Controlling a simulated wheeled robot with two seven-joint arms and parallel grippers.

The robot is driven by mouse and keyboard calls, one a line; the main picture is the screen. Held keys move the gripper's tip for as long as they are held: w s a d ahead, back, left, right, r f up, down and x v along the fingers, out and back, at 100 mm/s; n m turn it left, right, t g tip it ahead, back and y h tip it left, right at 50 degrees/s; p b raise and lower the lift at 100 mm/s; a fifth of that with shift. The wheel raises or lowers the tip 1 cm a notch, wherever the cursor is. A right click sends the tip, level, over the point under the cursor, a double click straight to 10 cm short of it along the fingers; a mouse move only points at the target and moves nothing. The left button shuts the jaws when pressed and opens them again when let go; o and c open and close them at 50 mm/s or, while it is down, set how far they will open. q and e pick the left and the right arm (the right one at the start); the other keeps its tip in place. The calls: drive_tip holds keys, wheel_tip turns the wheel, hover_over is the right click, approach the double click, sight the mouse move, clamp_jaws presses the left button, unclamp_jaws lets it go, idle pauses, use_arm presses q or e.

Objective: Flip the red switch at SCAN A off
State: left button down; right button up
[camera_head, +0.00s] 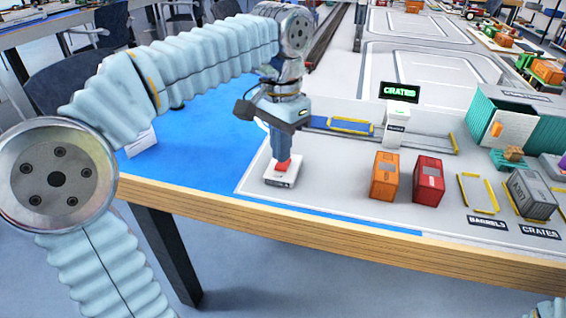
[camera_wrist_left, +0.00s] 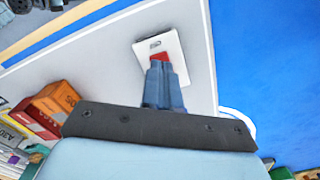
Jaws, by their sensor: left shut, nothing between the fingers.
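The red switch (camera_head: 283,167) sits on a small white box (camera_head: 281,181) near the front edge of the table. In the left wrist view, the red switch (camera_wrist_left: 161,56) shows just past my fingertips, on the white box (camera_wrist_left: 172,44) with a small dark marking too small to read. My left gripper (camera_head: 283,157) points down, shut and empty, with its tips right over the red switch. It also shows in the left wrist view (camera_wrist_left: 160,68). I cannot tell whether the tips touch the switch, and they hide part of it. My right gripper is out of view.
An orange container (camera_head: 384,177) and a red container (camera_head: 428,181) stand to the right of the switch. Behind is a white stand (camera_head: 396,132) with a green CRATES display (camera_head: 399,91). The blue mat (camera_head: 205,125) to the left is mostly clear.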

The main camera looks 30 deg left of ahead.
sight(281, 166)
use_arm(q)
drive_tip(key=shift+f+b, duration=0.7)
drive_tip(key=shift+f, duration=0.3)
idle(0.6)
wheel_tip(281, 166, up, 5)
drive_tip(key=p, duration=0.5)
drive_tip(key=shift+r, duration=1.05)
drive_tip(key=shift+f, duration=0.1)
